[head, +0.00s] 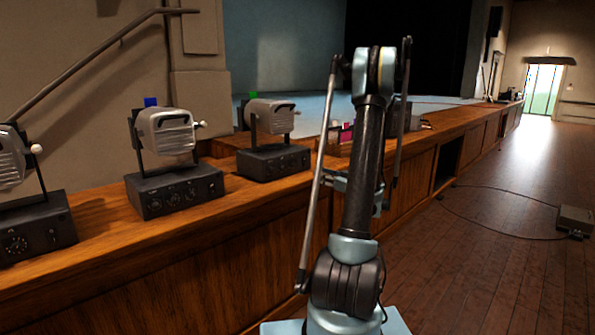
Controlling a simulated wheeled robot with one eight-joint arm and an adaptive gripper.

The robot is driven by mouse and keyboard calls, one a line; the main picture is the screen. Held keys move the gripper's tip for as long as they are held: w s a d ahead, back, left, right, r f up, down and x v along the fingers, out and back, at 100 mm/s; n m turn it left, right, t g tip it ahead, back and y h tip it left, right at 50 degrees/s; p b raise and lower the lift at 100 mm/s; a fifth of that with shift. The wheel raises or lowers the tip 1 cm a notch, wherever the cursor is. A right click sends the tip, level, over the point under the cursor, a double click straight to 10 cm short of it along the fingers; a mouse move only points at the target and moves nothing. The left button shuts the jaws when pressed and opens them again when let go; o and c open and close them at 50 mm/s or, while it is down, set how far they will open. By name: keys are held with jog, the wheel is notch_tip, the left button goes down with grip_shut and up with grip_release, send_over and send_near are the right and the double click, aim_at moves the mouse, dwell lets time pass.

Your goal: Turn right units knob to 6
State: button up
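Several dark control boxes with grey lamp-like heads stand in a row on the wooden ledge. The nearest box (38,228) is at the left edge, with a round dial (15,243) on its front. The middle box (175,190) has several small round knobs on its front, and the box to its right (272,162) has a similar row. Another unit (402,108) is partly hidden behind my arm. The numbers and knob settings are too small to read. I cannot tell which knob is the right units knob. My arm rises in front of the ledge; no gripper fingers can be made out.
The wooden ledge (120,240) runs from lower left to far right, with a panelled front. A sloping rail (85,60) is on the left wall. The floor (480,260) to the right is mostly open, with a cable and a small box (575,220).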

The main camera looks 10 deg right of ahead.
aim_at(295, 166)
jog(key=x, duration=1.6)
jog(key=shift+w+a+f, duration=0.1)
grip_shut()
